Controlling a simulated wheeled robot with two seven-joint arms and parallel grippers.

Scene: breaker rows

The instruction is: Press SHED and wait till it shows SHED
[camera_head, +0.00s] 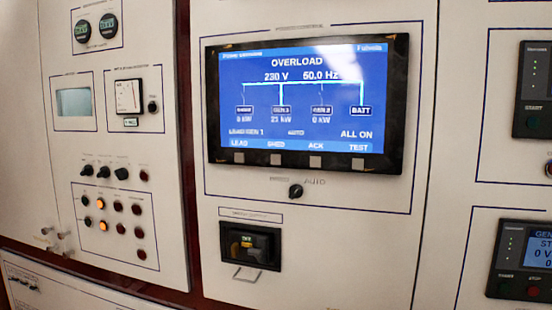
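The power control screen (303,100) is a blue display in a black bezel on the middle cream panel. It reads OVERLOAD, 230 V, 50.0 Hz, with ALL ON at its lower right. Along its bottom edge are the labels LEAD, SHED, ACK and TEST. The SHED label (276,145) is second from the left. A small grey square button (276,159) sits right below it in the bezel. Similar grey buttons sit under the other labels. Neither of my grippers shows in this view.
A black selector knob (296,191) marked AUTO sits below the screen. A black breaker switch (249,245) with a wire loop under it is lower left. The left panel has knobs and lit orange lamps (103,225). Generator controllers (522,262) are at right.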

